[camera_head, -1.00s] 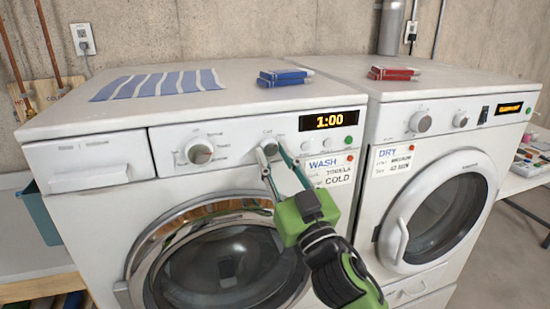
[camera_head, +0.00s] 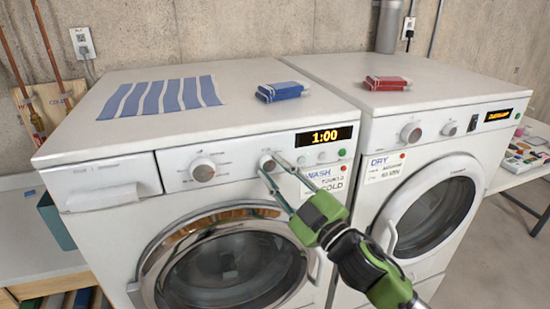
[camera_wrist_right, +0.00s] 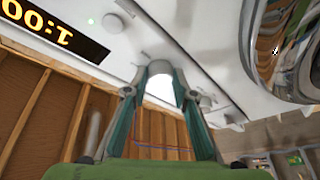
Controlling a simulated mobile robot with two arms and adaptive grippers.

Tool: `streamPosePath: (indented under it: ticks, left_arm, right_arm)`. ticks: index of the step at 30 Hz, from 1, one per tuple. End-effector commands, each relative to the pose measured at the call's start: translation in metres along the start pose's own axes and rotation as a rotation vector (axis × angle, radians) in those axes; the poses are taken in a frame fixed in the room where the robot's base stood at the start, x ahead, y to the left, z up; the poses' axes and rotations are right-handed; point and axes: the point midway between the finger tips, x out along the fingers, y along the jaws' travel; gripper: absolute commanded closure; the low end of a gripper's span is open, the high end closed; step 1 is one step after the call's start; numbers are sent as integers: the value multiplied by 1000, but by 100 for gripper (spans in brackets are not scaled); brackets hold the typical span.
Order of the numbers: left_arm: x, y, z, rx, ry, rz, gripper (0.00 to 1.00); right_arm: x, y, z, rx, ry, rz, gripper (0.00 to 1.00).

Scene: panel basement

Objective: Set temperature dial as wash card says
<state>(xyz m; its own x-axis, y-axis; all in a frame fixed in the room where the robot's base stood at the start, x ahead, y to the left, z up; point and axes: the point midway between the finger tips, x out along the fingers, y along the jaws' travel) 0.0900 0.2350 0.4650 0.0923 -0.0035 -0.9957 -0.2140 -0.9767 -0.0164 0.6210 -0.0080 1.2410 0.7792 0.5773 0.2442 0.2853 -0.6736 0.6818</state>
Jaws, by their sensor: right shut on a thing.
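The washer's right dial (camera_head: 267,162) is a small round knob below and left of the display that reads 1:00. My right gripper (camera_head: 269,166) is shut on this dial, one finger on each side. In the right wrist view the bright dial (camera_wrist_right: 160,86) shows between the two teal fingers. The wash card (camera_head: 325,178) on the washer front reads "WASH" and "COLD"; its middle line is too small to read. The marks around the held dial are too small or covered to read. My left gripper is not in view.
A second washer dial (camera_head: 203,169) sits to the left. The dryer (camera_head: 440,130) stands to the right with its own dials and card (camera_head: 385,167).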

Motion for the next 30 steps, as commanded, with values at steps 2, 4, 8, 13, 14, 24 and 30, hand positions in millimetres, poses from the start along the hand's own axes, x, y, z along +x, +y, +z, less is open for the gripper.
streamPosePath:
  ticks: [2, 4, 8, 13, 14, 24, 30]
  left_arm:
    - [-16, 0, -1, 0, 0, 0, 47]
    - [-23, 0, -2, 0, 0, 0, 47]
    - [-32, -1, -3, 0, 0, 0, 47]
    - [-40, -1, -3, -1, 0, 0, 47]
    - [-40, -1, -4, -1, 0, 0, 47]
    - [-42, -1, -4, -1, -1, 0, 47]
    - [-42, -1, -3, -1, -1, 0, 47]
  right_arm:
    - [2, 6, -4, -54, -4, -22, 97]
    - [2, 5, -4, -93, -7, -39, 97]
    - [1, 6, -3, -153, -11, -64, 97]
    - [1, 4, -2, -202, -13, -85, 97]
    - [1, 4, -2, -208, -13, -87, 97]
    - [0, 3, -1, -229, -15, -95, 97]
    - [0, 3, -1, -229, -15, -95, 97]
